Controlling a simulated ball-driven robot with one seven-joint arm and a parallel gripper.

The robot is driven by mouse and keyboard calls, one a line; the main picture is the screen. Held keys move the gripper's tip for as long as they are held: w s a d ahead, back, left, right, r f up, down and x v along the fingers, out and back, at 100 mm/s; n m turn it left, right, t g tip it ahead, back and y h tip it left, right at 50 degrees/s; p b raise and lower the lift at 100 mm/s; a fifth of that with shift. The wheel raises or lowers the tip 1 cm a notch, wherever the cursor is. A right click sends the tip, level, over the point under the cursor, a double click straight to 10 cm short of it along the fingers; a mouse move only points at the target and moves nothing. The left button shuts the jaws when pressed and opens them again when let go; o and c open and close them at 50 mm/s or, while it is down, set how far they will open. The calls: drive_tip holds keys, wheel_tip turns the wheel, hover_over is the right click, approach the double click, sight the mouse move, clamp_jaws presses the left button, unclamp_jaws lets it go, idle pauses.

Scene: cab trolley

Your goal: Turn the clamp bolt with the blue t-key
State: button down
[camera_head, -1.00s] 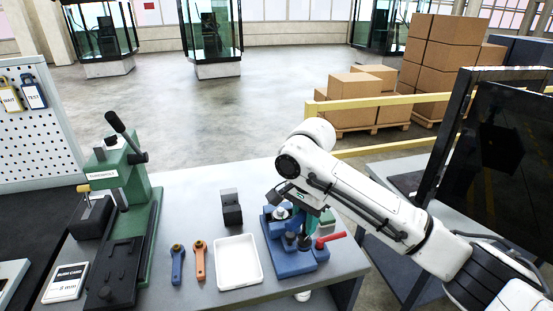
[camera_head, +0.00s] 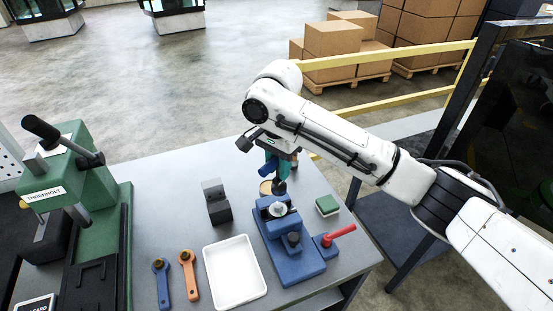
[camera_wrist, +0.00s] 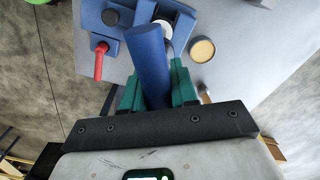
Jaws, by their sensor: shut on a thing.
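My gripper (camera_head: 279,160) has teal fingers, shut on a blue cylindrical bar (camera_wrist: 150,62), which I take for the handle of the blue t-key (camera_head: 265,168). The bar stands out between the fingers in the wrist view. A dark part of the key points down below the fingers in the head view. The blue clamp fixture (camera_head: 290,259) stands on the table, with a silver round piece (camera_head: 278,209) at its back and a dark round knob (camera_head: 293,239) nearer its front. The key appears above and behind the silver piece. I cannot tell which part is the clamp bolt.
A red handle (camera_head: 340,234) sticks out right of the fixture. A green-topped block (camera_head: 327,205), a tan round lid (camera_head: 266,187) and a dark block (camera_head: 217,204) stand near. A white tray (camera_head: 235,275), blue and orange tools (camera_head: 188,275) and a green press (camera_head: 85,215) are left.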

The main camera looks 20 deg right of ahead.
sight(279, 186)
drive_tip(key=shift+f, duration=0.85)
drive_tip(key=shift+f+b, duration=1.1)
drive_tip(key=shift+f, duration=0.25)
drive_tip(key=n+p, duration=0.1)
drive_tip(key=n, duration=0.2)
drive_tip(key=n+p, duration=0.1)
drive_tip(key=n, duration=0.9)
drive_tip(key=shift+f, duration=0.1)
drive_tip(key=n, duration=0.2)
drive_tip(key=shift+n, duration=0.3)
drive_tip(key=shift+s, duration=0.2)
drive_tip(key=shift+f, duration=1.35)
